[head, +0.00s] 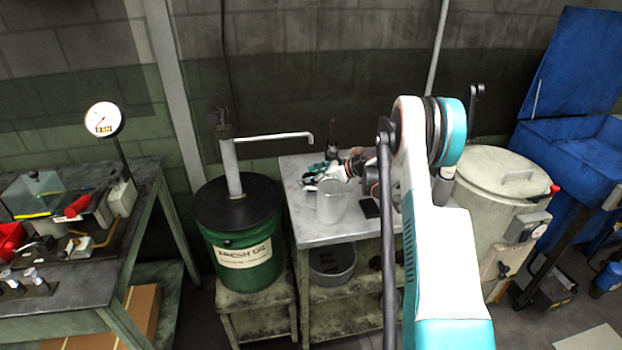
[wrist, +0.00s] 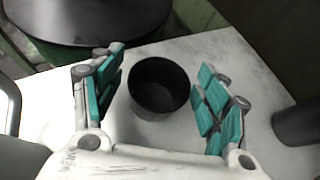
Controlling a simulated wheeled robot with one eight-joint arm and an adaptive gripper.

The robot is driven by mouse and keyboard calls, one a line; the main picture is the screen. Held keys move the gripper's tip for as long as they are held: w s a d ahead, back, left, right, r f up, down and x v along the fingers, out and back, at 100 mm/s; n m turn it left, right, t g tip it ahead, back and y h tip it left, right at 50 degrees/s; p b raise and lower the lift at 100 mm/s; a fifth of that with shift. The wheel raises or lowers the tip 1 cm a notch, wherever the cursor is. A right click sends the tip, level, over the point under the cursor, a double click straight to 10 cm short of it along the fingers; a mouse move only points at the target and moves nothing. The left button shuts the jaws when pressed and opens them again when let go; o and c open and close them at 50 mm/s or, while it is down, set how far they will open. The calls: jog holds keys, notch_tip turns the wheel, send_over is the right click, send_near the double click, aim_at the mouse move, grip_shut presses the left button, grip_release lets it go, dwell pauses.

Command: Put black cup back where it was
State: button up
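The black cup (wrist: 158,92) shows in the wrist view, standing upright on the pale table top, with its open mouth facing the camera. My gripper (wrist: 163,80) is open, with one teal-padded finger on each side of the cup. Gaps show between the cup and both fingers. In the head view my gripper (head: 322,178) is over the back part of the metal table (head: 310,236). I cannot make out the cup there; the gripper and clutter hide it.
A clear beaker (head: 331,203) stands at the table's front, and a dark bottle (head: 332,142) at the back. A flat black object (head: 370,208) lies right of the beaker. The green oil drum (head: 243,245) with its pump is left; a grey drum (head: 497,195) is right.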

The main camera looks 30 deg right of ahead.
jog(key=shift+s+d+r, duration=0.1)
jog(key=shift+r, duration=0.15)
jog(key=p+v, duration=0.3)
jog(key=v, duration=0.8)
jog(key=shift+s+d+p, duration=0.25)
jog(key=shift+p, duration=0.1)
jog(key=shift+r, duration=0.15)
